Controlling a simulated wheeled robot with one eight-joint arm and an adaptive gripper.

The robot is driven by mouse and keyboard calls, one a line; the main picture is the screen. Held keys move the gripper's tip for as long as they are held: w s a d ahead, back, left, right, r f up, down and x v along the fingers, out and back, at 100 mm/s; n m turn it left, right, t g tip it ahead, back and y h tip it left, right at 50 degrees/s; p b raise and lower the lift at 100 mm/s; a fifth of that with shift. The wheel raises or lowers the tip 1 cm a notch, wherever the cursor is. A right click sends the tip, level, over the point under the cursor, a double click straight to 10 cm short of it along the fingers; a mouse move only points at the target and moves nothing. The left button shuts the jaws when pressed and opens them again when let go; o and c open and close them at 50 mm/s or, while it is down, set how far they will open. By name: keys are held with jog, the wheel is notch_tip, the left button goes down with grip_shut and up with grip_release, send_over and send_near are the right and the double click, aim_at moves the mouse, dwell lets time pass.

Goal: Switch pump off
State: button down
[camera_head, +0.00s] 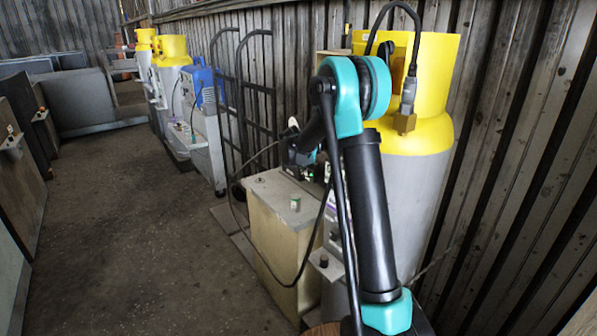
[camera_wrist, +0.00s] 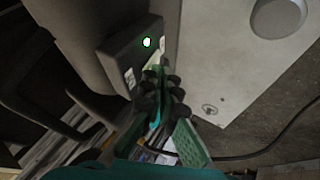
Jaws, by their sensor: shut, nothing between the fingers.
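In the wrist view a small green light (camera_wrist: 147,42) glows on a dark box (camera_wrist: 125,50), with small pale markings beside it. I cannot tell the switch itself or its position. My gripper (camera_wrist: 162,78) is shut and empty, its dark fingertips just below the light and close to the box; I cannot tell whether they touch. In the head view my gripper (camera_head: 298,150) is small and partly hidden behind my arm, above the back of a beige cabinet (camera_head: 270,235). The lit box cannot be made out there.
A pale panel with a round grey part (camera_wrist: 278,17) lies right of my gripper. A grey cylinder with a yellow top (camera_head: 428,85) stands behind my arm by the corrugated wall. A black rack (camera_head: 240,85) stands farther back. The floor (camera_head: 130,235) at left is clear.

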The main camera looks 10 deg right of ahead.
jog(key=shift+w+d+r, duration=0.1)
jog(key=shift+w+d, duration=0.15)
jog(key=shift+d, duration=0.1)
jog(key=shift+r, duration=0.15)
jog(key=shift+r, duration=0.65)
